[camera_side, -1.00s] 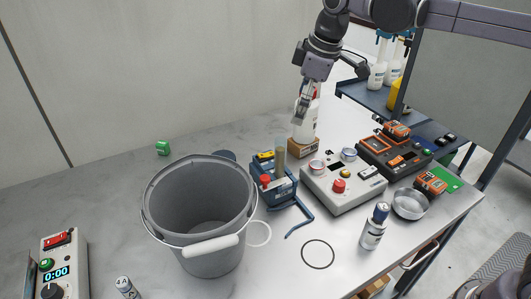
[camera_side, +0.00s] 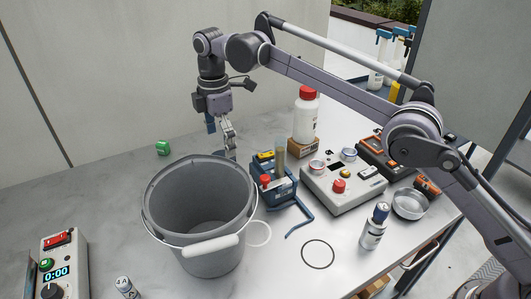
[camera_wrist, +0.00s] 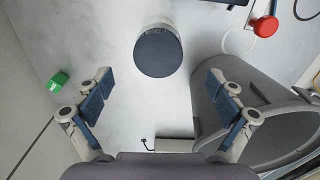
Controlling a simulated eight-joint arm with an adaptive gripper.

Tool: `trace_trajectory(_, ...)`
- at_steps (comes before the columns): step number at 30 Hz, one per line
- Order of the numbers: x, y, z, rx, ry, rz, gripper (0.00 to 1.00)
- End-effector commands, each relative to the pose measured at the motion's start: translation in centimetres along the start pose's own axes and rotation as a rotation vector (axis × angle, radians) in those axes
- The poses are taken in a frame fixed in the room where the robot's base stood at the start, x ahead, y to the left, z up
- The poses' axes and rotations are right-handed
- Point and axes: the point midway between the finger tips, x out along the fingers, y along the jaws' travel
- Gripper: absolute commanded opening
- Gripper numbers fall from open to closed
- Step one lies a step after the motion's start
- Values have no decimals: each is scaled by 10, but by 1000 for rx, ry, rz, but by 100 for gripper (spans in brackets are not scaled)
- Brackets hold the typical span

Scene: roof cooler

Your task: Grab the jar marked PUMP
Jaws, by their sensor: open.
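A round jar with a dark blue-grey lid (camera_wrist: 158,52) stands on the table, seen from above in the wrist view. Its label cannot be read there, so I cannot tell whether it says PUMP. In the side view it is mostly hidden behind the grey bucket (camera_side: 205,262) and my fingers. My gripper (camera_wrist: 160,88) is open and empty, pointing down above the table. The lid lies ahead of the fingertips, roughly midway between them and apart from them. In the side view my gripper (camera_side: 229,143) is just behind the bucket's back rim.
The bucket is close on the right in the wrist view. A small green block (camera_side: 163,148) lies to the left. A blue holder (camera_side: 273,185), a white bottle with a red cap (camera_side: 305,118) and a control box (camera_side: 343,185) stand to the right. The table behind the bucket is mostly clear.

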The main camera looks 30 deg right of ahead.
Motion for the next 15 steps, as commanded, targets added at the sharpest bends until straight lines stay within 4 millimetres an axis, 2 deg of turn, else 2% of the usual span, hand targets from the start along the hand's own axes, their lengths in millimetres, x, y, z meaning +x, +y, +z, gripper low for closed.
trace_trajectory(15, 51, 0, 0, 0, 0, 0, 94)
